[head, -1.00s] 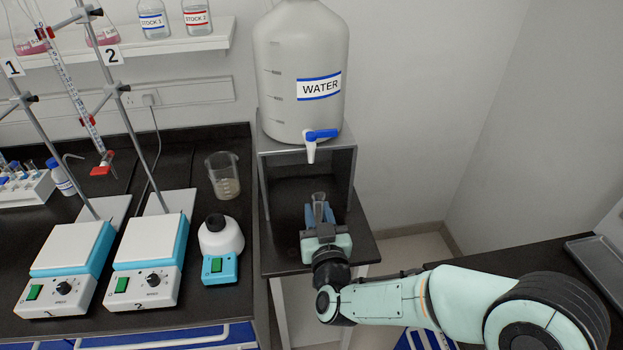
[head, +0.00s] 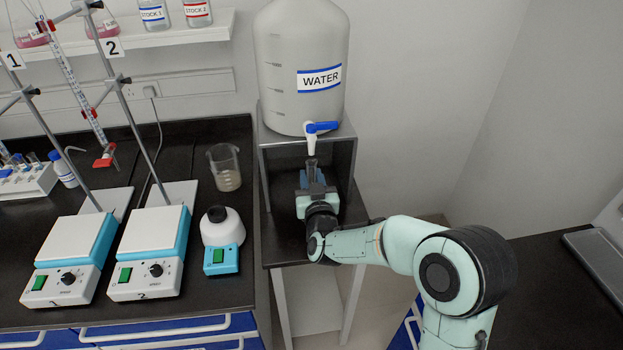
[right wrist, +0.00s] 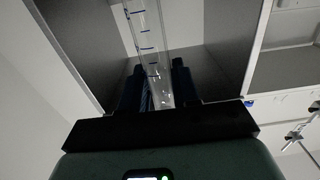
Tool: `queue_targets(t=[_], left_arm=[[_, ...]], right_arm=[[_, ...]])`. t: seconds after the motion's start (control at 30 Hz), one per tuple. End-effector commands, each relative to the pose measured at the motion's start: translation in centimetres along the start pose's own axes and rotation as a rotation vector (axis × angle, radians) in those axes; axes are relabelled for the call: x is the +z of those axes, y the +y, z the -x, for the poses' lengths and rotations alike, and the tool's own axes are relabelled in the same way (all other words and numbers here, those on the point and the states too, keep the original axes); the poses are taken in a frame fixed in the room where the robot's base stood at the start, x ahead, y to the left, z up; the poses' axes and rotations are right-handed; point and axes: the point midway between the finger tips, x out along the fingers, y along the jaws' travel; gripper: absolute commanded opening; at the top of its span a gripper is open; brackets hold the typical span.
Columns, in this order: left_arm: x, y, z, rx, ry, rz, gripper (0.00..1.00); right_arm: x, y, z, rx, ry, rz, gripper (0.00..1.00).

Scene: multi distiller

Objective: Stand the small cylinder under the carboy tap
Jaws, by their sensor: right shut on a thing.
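The carboy (head: 300,85), labelled WATER, stands on a grey stand, with its blue-handled white tap (head: 315,135) at the front. My right gripper (head: 313,180) is under the tap, at the opening of the stand. It is shut on the small cylinder (head: 312,165), a clear tube. In the right wrist view the cylinder (right wrist: 149,50) shows blue graduation marks and stands between the two dark fingers (right wrist: 158,85). The cylinder's top is just below the tap spout in the head view. Its base is hidden by the gripper. My left gripper is not in view.
The stand (head: 347,155) has side walls close around the gripper. A dark bench with a tray (head: 600,262) is at right.

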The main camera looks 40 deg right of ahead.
Motion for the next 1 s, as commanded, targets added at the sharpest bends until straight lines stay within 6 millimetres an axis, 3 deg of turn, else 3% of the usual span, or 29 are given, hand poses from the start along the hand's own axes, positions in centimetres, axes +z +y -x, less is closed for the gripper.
queue_targets(t=[0.17, 0.2, 0.27, 0.3, 0.67, 0.77, 1.0], left_arm=[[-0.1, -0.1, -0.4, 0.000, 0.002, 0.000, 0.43], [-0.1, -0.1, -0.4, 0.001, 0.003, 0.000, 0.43], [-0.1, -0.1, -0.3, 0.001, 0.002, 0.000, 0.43], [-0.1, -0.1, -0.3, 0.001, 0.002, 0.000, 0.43], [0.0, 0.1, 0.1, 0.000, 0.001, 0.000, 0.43], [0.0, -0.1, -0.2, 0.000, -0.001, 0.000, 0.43], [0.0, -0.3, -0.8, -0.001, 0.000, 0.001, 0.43]], right_arm=[[0.4, 0.0, 0.0, -0.001, 0.000, 0.000, 0.00], [0.5, 0.0, 0.0, -0.001, -0.001, 0.000, 0.34], [0.3, 0.0, 0.0, -0.001, -0.001, 0.000, 0.53], [0.3, 0.0, 0.0, -0.001, -0.001, 0.000, 0.56], [-0.2, 0.0, 0.0, -0.001, 0.000, 0.000, 0.56], [-0.1, -0.1, 1.4, -0.003, 0.000, -0.001, 0.56], [0.0, -0.1, 6.7, -0.003, 0.000, 0.000, 0.56]])
